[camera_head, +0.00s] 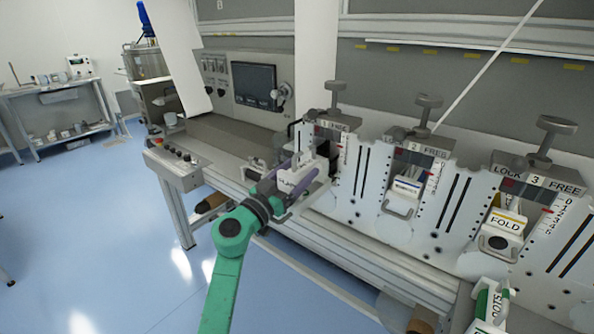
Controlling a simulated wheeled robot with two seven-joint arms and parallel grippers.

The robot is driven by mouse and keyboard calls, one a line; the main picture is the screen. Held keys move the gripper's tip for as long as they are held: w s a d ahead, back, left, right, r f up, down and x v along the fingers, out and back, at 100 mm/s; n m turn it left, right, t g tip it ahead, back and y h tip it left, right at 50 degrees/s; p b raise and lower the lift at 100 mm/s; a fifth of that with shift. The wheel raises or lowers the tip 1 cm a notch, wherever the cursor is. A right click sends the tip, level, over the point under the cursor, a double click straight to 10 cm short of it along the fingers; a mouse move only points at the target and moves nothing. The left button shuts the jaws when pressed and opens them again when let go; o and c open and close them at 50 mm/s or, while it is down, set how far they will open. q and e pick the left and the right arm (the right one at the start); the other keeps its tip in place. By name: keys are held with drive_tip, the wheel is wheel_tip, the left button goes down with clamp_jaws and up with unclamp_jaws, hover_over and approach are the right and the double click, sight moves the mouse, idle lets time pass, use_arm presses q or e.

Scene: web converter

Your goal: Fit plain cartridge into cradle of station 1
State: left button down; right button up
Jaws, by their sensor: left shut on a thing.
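My left gripper (292,190), on a green arm coming up from below, is shut on a white cartridge with dark, partly hidden lettering, the plain cartridge (292,178). The gripper holds it at the front of station 1 (338,126), the leftmost of the stations on the machine front. The cradle of station 1 is mostly hidden behind the cartridge and gripper; a dark opening shows just right of them. I cannot tell whether the cartridge touches the cradle.
Station 2 (411,160) and station 3 (520,188) stand to the right with white units in them; station 3's cartridge reads FOLD (503,225). A control panel (255,82) is behind. The floor left is clear.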

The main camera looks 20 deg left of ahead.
use_arm(q)
drive_tip(key=shift+f+b, duration=0.4)
drive_tip(key=shift+f, duration=0.6)
unclamp_jaws()
drive_tip(key=shift+s+f, duration=0.1)
drive_tip(key=b+v, duration=0.1)
drive_tip(key=v, duration=1.3)
drive_tip(key=shift+s, duration=0.3)
drive_tip(key=shift+a, duration=0.1)
